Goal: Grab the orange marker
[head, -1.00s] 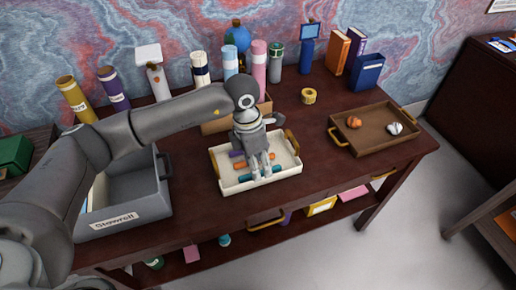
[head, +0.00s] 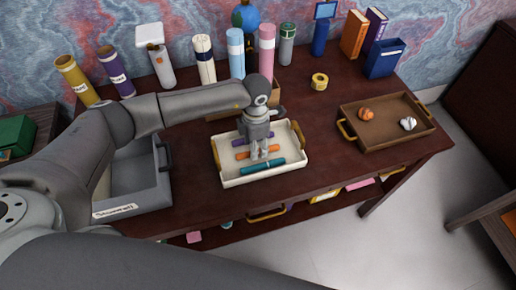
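The orange marker (head: 243,155) lies in the white tray (head: 231,183), between a purple marker (head: 238,143) behind it and a teal marker (head: 250,169) in front. My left gripper (head: 260,156) points down into the tray, its fingers at the middle of the orange marker and hiding part of it. Both ends of the marker show beside the fingers. The fingers are small and close together here, so I cannot tell whether they are shut on it. My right gripper is out of view.
A grey bin (head: 137,192) stands left of the tray. A brown tray (head: 385,140) with an orange and a white item is at the right. Bottles and tubes line the back. A yellow tape roll (head: 319,81) lies behind. Bare desk separates the two trays.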

